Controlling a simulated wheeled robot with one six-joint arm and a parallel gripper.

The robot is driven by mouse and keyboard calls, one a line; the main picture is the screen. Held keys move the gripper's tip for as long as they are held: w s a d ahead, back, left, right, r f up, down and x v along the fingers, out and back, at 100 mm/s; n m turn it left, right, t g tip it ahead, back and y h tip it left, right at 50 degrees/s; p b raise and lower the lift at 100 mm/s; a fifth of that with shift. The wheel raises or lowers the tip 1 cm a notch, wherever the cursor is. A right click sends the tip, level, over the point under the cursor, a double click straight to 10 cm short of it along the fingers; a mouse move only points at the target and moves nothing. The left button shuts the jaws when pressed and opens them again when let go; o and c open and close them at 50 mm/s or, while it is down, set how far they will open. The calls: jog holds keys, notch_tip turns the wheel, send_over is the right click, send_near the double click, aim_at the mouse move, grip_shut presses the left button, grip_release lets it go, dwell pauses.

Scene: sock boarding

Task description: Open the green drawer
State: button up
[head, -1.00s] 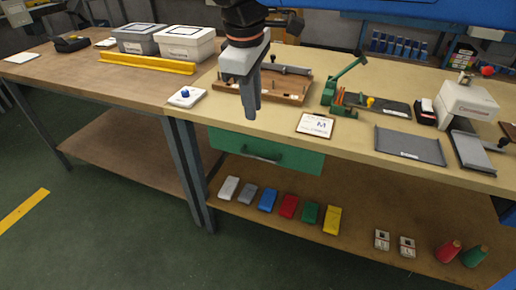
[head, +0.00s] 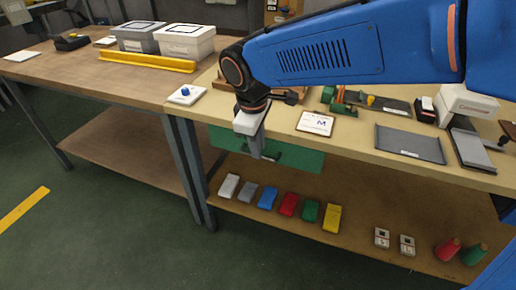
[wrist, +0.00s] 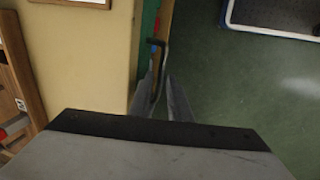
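The green drawer (head: 305,162) sits under the front edge of the light tabletop, its front close beneath that edge, and looks shut. It shows as a narrow green strip in the wrist view (wrist: 147,50). Its dark bar handle (head: 290,155) is partly covered by my gripper (head: 256,148), which points down in front of the drawer's left part. In the wrist view the two grey fingers of my gripper (wrist: 162,90) stand apart. The dark handle (wrist: 164,58) runs down between them. Whether either finger touches the handle cannot be told.
Below the drawer, a shelf holds several coloured packs, such as the yellow one (head: 332,218), and red and green cones (head: 447,249). On the tabletop are a clipboard (head: 315,123) and a grey tray (head: 410,144). The green floor (head: 120,240) in front is clear.

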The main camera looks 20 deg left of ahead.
jog(key=shift+w+f, duration=0.15)
jog(key=shift+f, duration=0.65)
grip_shut()
jog(key=s+a, duration=0.2)
jog(key=s, duration=2.4)
jog(key=shift+s, duration=0.15)
grip_release()
